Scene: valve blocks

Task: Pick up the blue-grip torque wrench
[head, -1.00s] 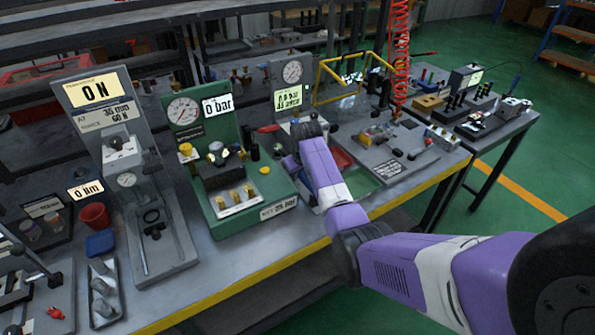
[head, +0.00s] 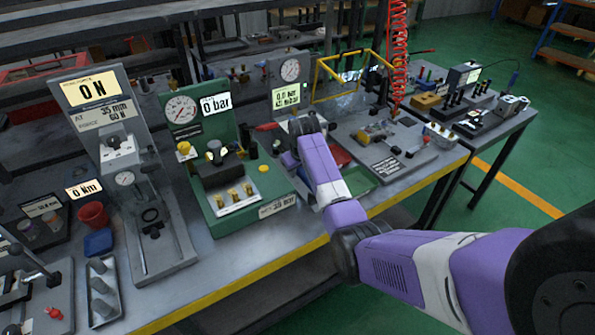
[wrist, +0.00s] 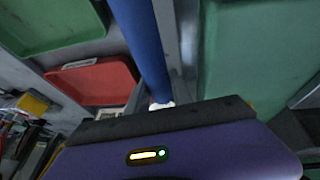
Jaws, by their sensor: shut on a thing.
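The torque wrench's blue grip (wrist: 145,45) shows in the wrist view as a long blue bar running from the top edge down to my gripper (wrist: 162,106). A small white part shows at its lower end. My gripper is shut on the wrench; its dark edge and purple housing hide the fingertips and the rest of the tool. In the head view my purple arm reaches over the bench's front edge and hides the gripper and wrench.
A red tray (wrist: 95,80) and green trays (wrist: 50,22) lie close below. In the head view, a green pressure stand (head: 222,185) and a grey force stand (head: 150,215) are left of my arm. A gauge panel (head: 291,85) stands behind it. A red coiled hose (head: 398,50) hangs at right.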

